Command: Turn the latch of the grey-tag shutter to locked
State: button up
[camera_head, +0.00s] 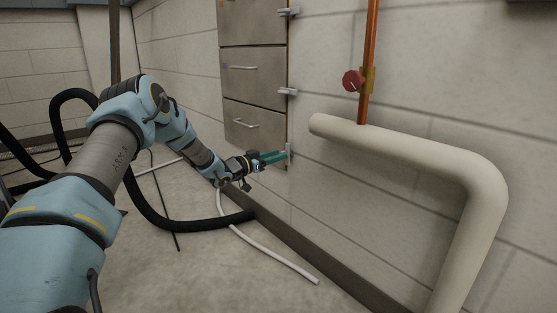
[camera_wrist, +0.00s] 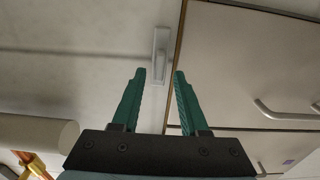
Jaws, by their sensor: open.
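Three metal shutters are stacked on the wall in the head view. The lowest shutter (camera_head: 255,130) has a bar handle, and a latch (camera_head: 289,152) beside its right edge. I cannot make out a grey tag clearly. In the wrist view this latch (camera_wrist: 160,55) is a pale bar on a small plate, lying lengthwise along the shutter's edge, off the door. My gripper (camera_head: 272,157) has green fingers and is open in front of this latch. In the wrist view the fingertips (camera_wrist: 159,74) point at the latch, one to each side of its line, with nothing held.
The middle shutter (camera_head: 253,75) and the top shutter (camera_head: 252,22) have latches lying across their right edges. A thick pale pipe (camera_head: 400,150) and a copper pipe with a red knob (camera_head: 352,81) are to the right. A black hose and white tube (camera_head: 270,256) lie on the floor.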

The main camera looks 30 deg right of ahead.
jog(key=shift+w+d, duration=0.1)
jog(key=shift+d, duration=0.65)
grip_shut()
